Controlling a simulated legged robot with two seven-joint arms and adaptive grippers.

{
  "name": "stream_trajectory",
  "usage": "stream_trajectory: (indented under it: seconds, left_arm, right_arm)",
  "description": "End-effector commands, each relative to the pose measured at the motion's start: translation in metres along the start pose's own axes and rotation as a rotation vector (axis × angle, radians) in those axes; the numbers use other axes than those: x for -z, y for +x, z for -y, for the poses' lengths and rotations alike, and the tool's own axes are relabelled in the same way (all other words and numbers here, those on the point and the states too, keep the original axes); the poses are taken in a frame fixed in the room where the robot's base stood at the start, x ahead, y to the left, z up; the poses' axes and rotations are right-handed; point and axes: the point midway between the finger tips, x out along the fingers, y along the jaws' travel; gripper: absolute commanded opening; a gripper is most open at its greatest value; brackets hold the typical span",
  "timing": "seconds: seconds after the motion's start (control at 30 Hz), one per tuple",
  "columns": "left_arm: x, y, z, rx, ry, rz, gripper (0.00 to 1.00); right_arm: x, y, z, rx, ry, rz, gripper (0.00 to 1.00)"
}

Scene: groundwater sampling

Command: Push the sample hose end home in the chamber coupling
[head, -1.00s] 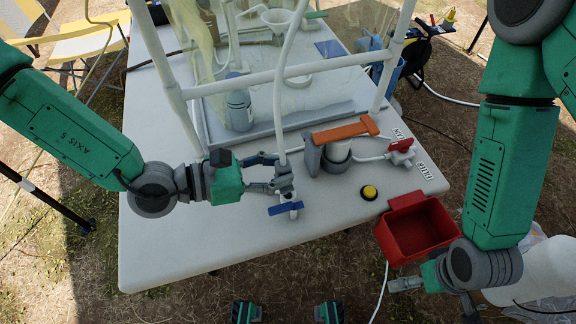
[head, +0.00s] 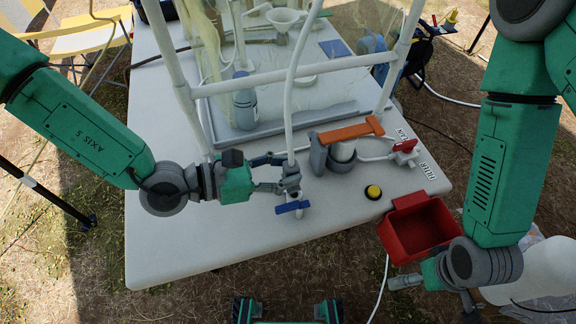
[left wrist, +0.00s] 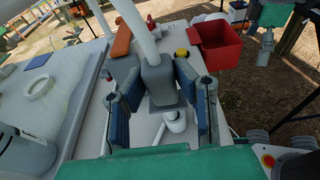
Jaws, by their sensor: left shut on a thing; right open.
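The white sample hose (head: 293,88) comes down from the top of the head view into my left gripper (head: 288,178). The gripper is shut on the grey hose end, which also shows between the blue finger pads in the left wrist view (left wrist: 160,82). The white chamber coupling (head: 298,195) with its blue lever (head: 291,207) is directly below the hose end. The coupling shows as a white round piece in the left wrist view (left wrist: 176,122). I cannot tell how deep the hose end sits in it. My right gripper (head: 400,283) is open and empty beside the red bin.
A grey holder with a white cylinder (head: 343,152) and orange bar (head: 348,130) stands right of the hose. A yellow button (head: 373,192), a red valve (head: 404,146) and the red bin (head: 415,232) are farther right. A clear-walled frame (head: 290,73) stands behind.

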Motion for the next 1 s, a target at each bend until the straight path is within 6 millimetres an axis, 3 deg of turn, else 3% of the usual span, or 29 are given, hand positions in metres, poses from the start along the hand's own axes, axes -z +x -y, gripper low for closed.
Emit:
stream_trajectory:
  seconds: [0.37,1.0]
  left_arm:
    - [0.010,0.004,0.001,0.002,0.001,-0.001,0.01]
    - [0.002,0.004,0.002,0.002,0.001,-0.003,0.01]
  right_arm:
    - [0.000,0.005,-0.001,-0.001,0.002,0.000,1.00]
    - [0.001,-0.008,0.000,0.000,0.001,0.000,1.00]
